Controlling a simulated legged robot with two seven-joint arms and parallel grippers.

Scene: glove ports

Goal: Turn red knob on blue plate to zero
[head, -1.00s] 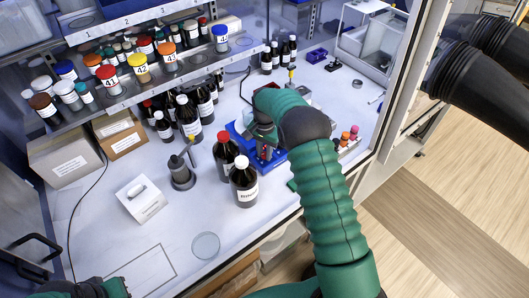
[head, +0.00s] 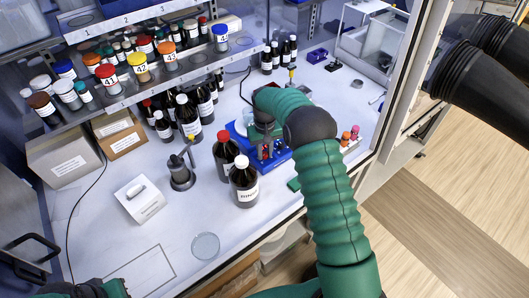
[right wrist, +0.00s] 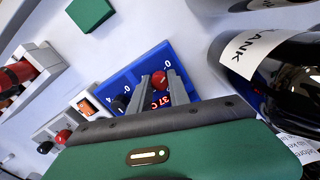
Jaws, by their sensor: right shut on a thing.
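The blue plate (right wrist: 124,78) lies on the bench and shows in the right wrist view with white scale marks and a lit red digit display. The red knob (right wrist: 159,79) stands on the plate between the fingers of my right gripper (right wrist: 168,88), which is shut on it. A dark knob (right wrist: 120,104) is beside it on the plate. In the head view the plate (head: 272,164) is partly covered by my right gripper (head: 264,148), which reaches down over it. My left gripper (head: 90,290) shows only in part at the bottom left edge, and its fingers are hidden.
Two dark bottles, one red-capped (head: 225,152) and one white-capped (head: 243,183), stand close left of the plate. A green block (right wrist: 90,12) lies near the plate. A grey stand (head: 181,172) and a white box (head: 140,198) are farther left. The front bench is mostly clear.

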